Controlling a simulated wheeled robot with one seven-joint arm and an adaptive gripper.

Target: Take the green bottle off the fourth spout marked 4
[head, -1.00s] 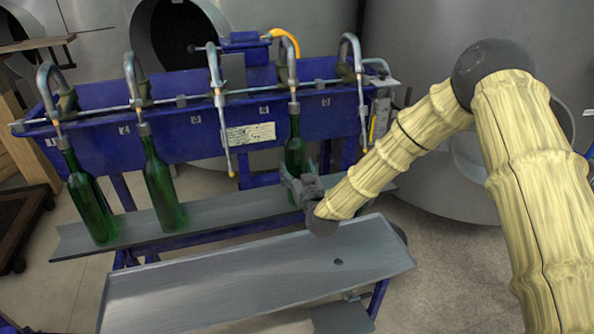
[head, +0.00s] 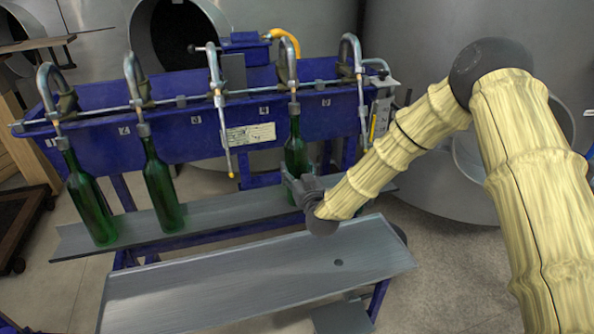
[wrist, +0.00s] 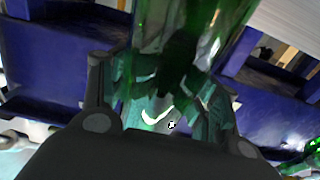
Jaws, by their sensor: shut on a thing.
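The green bottle (head: 295,151) stands under the fourth spout (head: 288,62), the one above the label 4 (head: 264,110). The bottle's neck meets the spout's lower end, and it looks upright. My gripper (head: 299,184) is shut on the bottle's lower body, coming from the front right. The wrist view shows the green glass (wrist: 185,35) between the two fingers (wrist: 165,105). The bottle's base is hidden behind my gripper in the head view.
Two more green bottles (head: 88,205) (head: 161,188) hang at spouts 1 and 2. Spouts 3 (head: 220,110) and 5 (head: 357,85) hold no bottle. A grey shelf (head: 225,212) runs below the spouts. A bare sloped grey tray (head: 230,280) lies in front.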

